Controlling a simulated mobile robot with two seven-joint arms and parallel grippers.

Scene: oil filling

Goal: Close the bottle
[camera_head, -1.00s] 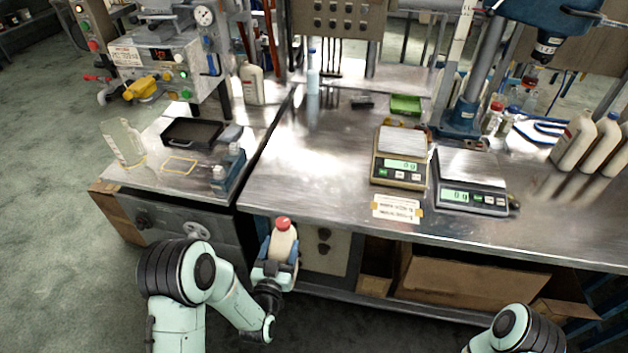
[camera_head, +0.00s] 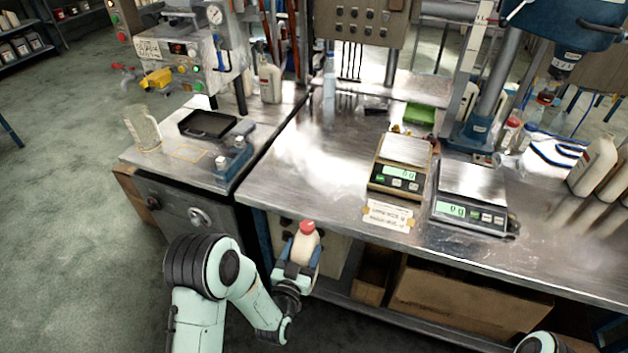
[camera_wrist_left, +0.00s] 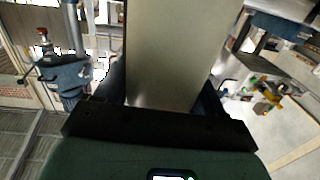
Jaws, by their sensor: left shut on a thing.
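A cream bottle (camera_head: 303,246) with a red cap (camera_head: 307,227) on its top is held in front of the workbench, below the tabletop edge. My left gripper (camera_head: 297,268) is shut on the bottle from below and behind, with a finger on each side of it. The bottle stands nearly upright, leaning slightly. In the left wrist view the bottle's pale body (camera_wrist_left: 180,55) fills the middle between the fingers, and its cap is out of that view. I cannot tell how tightly the cap sits. My right gripper is not in view.
The metal workbench (camera_head: 300,180) carries two scales, a yellowish one (camera_head: 400,170) and a grey one (camera_head: 470,205). A filling machine (camera_head: 185,55), a clear jug (camera_head: 142,128) and a black tray (camera_head: 207,124) are at left. Pale bottles (camera_head: 594,165) stand at right.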

